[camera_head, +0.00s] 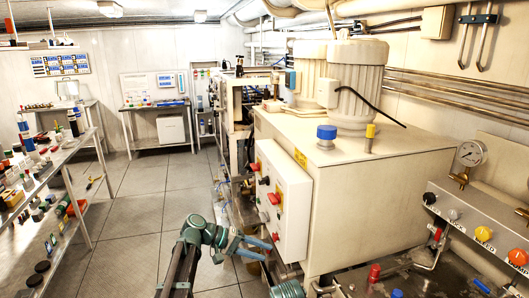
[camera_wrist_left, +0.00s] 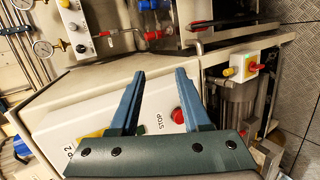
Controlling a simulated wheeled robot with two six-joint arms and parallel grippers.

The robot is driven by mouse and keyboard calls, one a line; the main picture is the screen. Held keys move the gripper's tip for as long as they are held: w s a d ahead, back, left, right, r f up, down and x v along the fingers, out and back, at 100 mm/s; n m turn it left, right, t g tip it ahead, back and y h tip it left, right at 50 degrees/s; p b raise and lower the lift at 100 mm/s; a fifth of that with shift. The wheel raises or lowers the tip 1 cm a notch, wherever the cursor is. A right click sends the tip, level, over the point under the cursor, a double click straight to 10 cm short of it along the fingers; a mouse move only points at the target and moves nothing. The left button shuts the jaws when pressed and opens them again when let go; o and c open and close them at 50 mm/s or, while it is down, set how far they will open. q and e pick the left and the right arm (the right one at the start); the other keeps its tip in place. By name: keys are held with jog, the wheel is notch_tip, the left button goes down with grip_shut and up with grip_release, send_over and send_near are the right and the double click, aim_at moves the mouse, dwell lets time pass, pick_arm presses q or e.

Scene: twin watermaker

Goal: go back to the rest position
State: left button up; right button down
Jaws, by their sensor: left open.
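My left gripper (camera_head: 272,243) is teal with two blue fingers. Its arm comes up from the bottom of the head view. The fingers point right, towards the lower part of the white control box (camera_head: 283,200) on the side of the big cream tank unit. In the left wrist view the two fingers (camera_wrist_left: 160,76) are spread apart with nothing between them. Behind them is a white panel with a red button (camera_wrist_left: 178,116) marked STOP. I cannot tell whether the fingers touch anything. My right gripper's fingers do not show.
The cream tank unit (camera_head: 360,190) fills the right side. A panel with coloured knobs (camera_head: 470,222) and a pressure gauge (camera_head: 471,153) stand at the far right. A shelf table (camera_head: 88,205) with many small items lines the left. The tiled floor (camera_head: 135,215) between is clear.

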pick_arm(q)
jog(key=s+d+f+m+g+y, duration=0.1)
jog(key=s+d+f+y, duration=0.15)
jog(key=s, duration=0.35)
jog(key=s+d+f+m+g+y, duration=0.1)
jog(key=s+f+y, duration=0.1)
jog(key=s+f, duration=0.25)
jog(key=s+a+f+m+y, duration=0.1)
jog(key=s+a+f+y, duration=0.1)
jog(key=s, duration=0.5)
jog(key=s+a+f+m+y, duration=0.2)
jog(key=s+a+y, duration=0.2)
jog(key=s+y, duration=0.3)
jog(key=shift+s+f, duration=0.35)
jog(key=shift+f, duration=0.05)
jog(key=shift+w+y, duration=0.1)
jog(key=shift+y, duration=0.15)
